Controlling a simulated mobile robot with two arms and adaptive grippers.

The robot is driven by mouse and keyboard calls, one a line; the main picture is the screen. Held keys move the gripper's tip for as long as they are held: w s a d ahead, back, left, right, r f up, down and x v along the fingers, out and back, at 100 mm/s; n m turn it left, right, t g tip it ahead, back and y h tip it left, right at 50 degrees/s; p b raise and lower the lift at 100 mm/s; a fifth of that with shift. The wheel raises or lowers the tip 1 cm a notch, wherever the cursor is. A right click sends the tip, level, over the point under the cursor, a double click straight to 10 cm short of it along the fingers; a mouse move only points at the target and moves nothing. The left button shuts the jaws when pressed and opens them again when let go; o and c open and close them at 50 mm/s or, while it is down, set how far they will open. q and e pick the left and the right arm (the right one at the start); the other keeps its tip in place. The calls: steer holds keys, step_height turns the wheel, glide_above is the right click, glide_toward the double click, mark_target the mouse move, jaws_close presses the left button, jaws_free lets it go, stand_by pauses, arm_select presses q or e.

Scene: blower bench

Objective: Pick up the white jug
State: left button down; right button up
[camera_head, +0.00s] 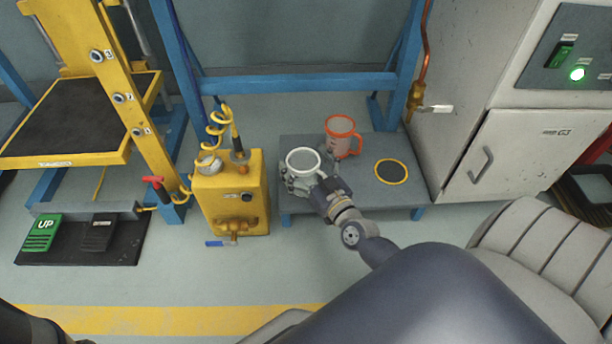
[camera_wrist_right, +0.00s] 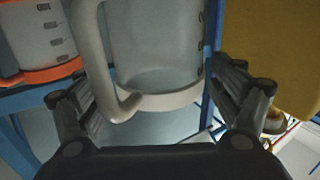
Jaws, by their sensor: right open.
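The white jug (camera_head: 303,160) stands on the left part of the low grey bench (camera_head: 362,205), its white rim facing up. In the right wrist view the clear-walled jug (camera_wrist_right: 155,45) with its white rim and handle fills the middle. My right gripper (camera_head: 306,184) is at the near side of the jug. Its fingers are spread, one on each side of the jug and handle in the right wrist view (camera_wrist_right: 158,105). Whether either finger touches the jug is not clear. My left gripper is not in view.
A similar jug with an orange rim and handle (camera_head: 341,136) stands behind and right of the white jug. A yellow box (camera_head: 231,191) stands close left, a grey cabinet (camera_head: 520,152) right.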

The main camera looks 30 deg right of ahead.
steer(key=c, duration=1.5)
steer(key=shift+r, duration=0.2)
